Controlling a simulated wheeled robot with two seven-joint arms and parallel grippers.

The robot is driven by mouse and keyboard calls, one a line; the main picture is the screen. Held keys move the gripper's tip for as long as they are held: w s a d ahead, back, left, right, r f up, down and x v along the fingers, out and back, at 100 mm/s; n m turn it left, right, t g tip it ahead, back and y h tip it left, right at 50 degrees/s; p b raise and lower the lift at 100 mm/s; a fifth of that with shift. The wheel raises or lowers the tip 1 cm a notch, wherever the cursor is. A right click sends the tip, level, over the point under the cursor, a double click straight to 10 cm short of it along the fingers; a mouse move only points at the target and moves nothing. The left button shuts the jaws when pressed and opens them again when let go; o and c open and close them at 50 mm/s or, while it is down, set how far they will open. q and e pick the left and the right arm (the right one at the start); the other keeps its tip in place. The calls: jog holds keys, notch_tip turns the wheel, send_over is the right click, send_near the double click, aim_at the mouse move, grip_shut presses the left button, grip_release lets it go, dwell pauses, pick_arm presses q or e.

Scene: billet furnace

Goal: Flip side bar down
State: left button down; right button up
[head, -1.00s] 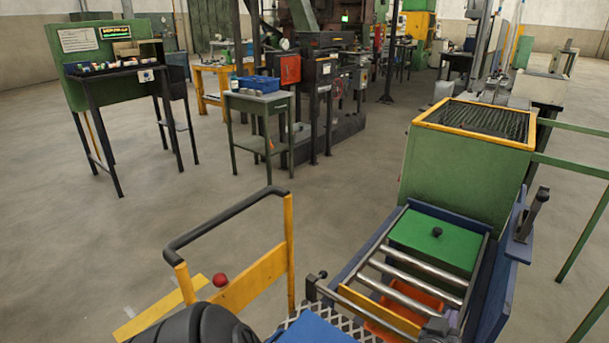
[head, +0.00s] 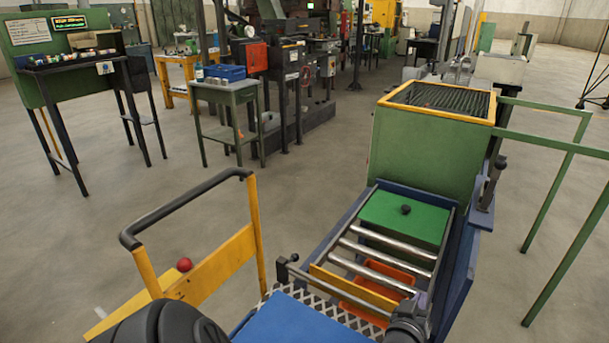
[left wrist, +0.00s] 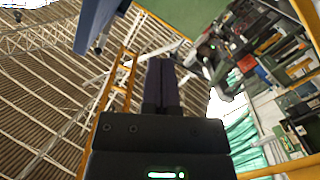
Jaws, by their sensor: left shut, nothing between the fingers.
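A yellow frame with a black padded bar (head: 185,208) stands raised beside the roller bed, on its left in the head view; it looks like the side bar. A red ball knob (head: 184,265) shows at its lower yellow plate. My left gripper's dark fingers (left wrist: 160,85) are together and empty in the left wrist view, with roof beams behind them. In the head view only a rounded black part of my left arm shows at the bottom, below the yellow frame. The fingers are not clear there, so their distance from the bar cannot be told. My right gripper is not in view.
The roller bed (head: 375,265) has a green plate (head: 405,217) and an orange tray (head: 378,284) below. A green box (head: 430,150) stands behind it, with green rails (head: 545,205) at right. A small green table (head: 228,88) stands farther back. Open floor lies between.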

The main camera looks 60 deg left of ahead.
pick_arm(q)
notch_tip(320, 180, up, 5)
jog(key=s+p, duration=0.1)
jog(key=p, duration=0.3)
jog(key=p+v, duration=0.3)
jog(key=v, duration=0.6)
jog(key=shift+s+d+f, duration=0.25)
jog(key=shift+d+f, duration=0.05)
jog(key=shift+f, duration=0.45)
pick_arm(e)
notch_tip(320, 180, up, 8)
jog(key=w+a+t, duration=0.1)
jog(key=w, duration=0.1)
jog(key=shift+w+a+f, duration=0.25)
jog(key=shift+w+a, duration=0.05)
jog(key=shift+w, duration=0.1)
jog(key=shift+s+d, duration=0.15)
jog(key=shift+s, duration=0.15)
